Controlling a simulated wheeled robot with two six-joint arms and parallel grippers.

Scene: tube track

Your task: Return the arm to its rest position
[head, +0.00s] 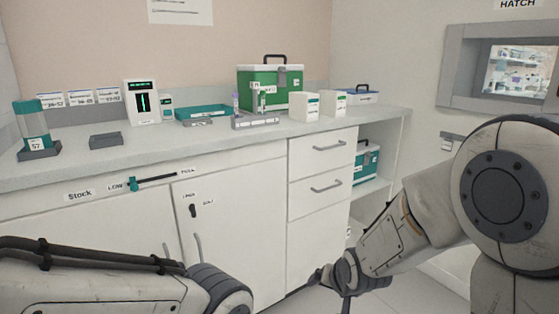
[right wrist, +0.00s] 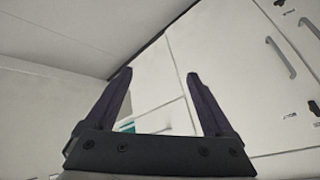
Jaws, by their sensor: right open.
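My right arm comes in from the right in the head view, and its gripper (head: 335,280) hangs low in front of the white cabinet, well below the counter. In the right wrist view my right gripper (right wrist: 160,90) shows two dark fingers spread wide apart with nothing between them. Beyond them are the white cabinet front (right wrist: 240,70) and the floor. My left arm (head: 120,285) lies across the lower left of the head view. Its gripper is not in the picture.
The grey counter (head: 80,170) holds a green case (head: 270,75), a teal tray (head: 203,112), a tube rack (head: 255,122), white boxes (head: 305,107) and a teal-capped cylinder (head: 32,122). A second teal case (head: 366,163) sits on the shelf below. A hatch (head: 515,70) is in the right wall.

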